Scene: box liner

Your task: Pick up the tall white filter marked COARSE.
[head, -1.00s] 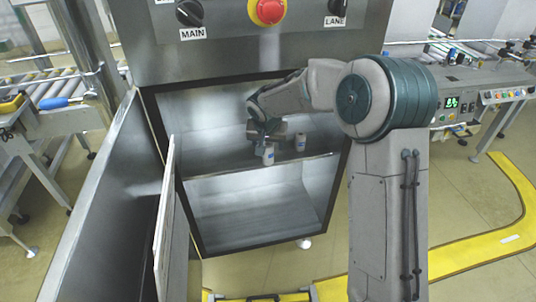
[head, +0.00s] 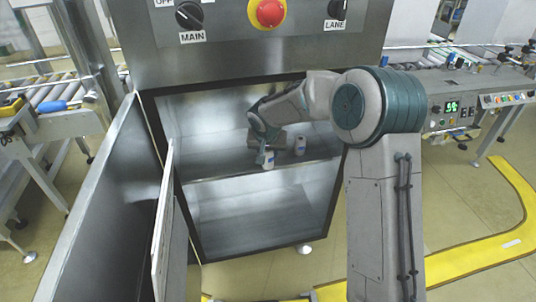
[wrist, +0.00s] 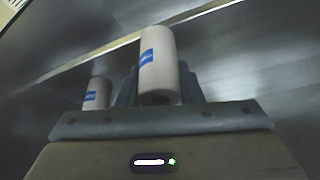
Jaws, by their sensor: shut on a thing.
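A white cylindrical filter (head: 268,163) with a blue label stands in the upper compartment of the open cabinet, near its front edge. It also shows in the wrist view (wrist: 160,62), between the two fingers. My gripper (head: 266,154) is shut on this filter. A second white filter (head: 299,146) with a blue label stands to the right of it in the head view. It shows at the left in the wrist view (wrist: 97,93), outside the fingers. The label words are too small to read, so I cannot tell which filter says COARSE.
The cabinet's shelf edge (head: 225,177) runs just below the filters, with an empty lower compartment (head: 255,215) beneath. The open door (head: 105,205) stands at the left. A control panel with a red button (head: 267,12) is above the opening. Conveyors flank both sides.

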